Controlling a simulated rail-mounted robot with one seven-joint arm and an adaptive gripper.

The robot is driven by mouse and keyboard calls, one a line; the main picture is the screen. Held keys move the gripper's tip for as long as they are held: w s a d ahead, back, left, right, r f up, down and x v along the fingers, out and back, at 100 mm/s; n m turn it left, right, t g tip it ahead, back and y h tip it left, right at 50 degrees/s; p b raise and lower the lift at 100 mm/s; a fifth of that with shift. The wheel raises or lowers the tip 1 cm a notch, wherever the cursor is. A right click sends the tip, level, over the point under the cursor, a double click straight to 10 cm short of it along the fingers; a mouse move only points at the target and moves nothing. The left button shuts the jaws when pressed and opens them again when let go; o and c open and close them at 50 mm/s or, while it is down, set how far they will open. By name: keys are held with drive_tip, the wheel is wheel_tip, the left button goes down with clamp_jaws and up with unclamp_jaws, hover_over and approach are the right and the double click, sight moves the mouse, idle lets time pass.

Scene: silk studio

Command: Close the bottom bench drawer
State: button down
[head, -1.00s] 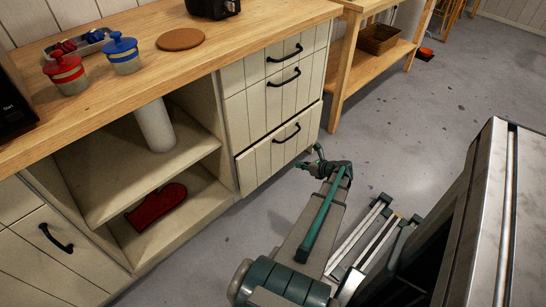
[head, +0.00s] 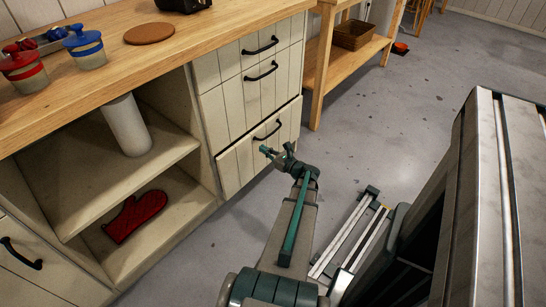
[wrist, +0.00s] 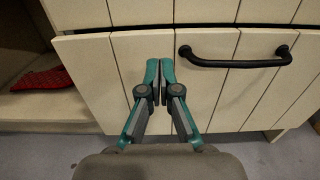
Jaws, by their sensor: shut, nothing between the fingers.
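The bottom bench drawer (head: 243,160) is the lowest of the stacked cream drawers in the head view. Its plank front stands slightly proud of the drawers above. It has a black bar handle (head: 267,131). My gripper (head: 265,151) is shut and empty, in front of the drawer front and below the handle in the head view. In the wrist view the drawer front (wrist: 95,70) fills the middle, with the handle (wrist: 235,58) to the right of my fingertips (wrist: 160,62). I cannot tell whether the fingertips touch the front.
Open shelves left of the drawers hold a white cylinder (head: 127,124) and a red mitt (head: 134,216). Two lidded jars (head: 85,48) stand on the bench top (head: 180,60). A wooden side table (head: 320,70) stands beyond the drawers. Grey floor (head: 380,130) lies open to the right.

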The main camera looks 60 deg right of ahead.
sight(248, 140)
drive_tip(key=w, duration=0.2)
drive_tip(key=w+b, duration=0.1)
drive_tip(key=w, duration=0.1)
drive_tip(key=w+d, duration=0.1)
drive_tip(key=w, duration=0.1)
drive_tip(key=shift+w+d, duration=0.1)
drive_tip(key=shift+w, duration=0.25)
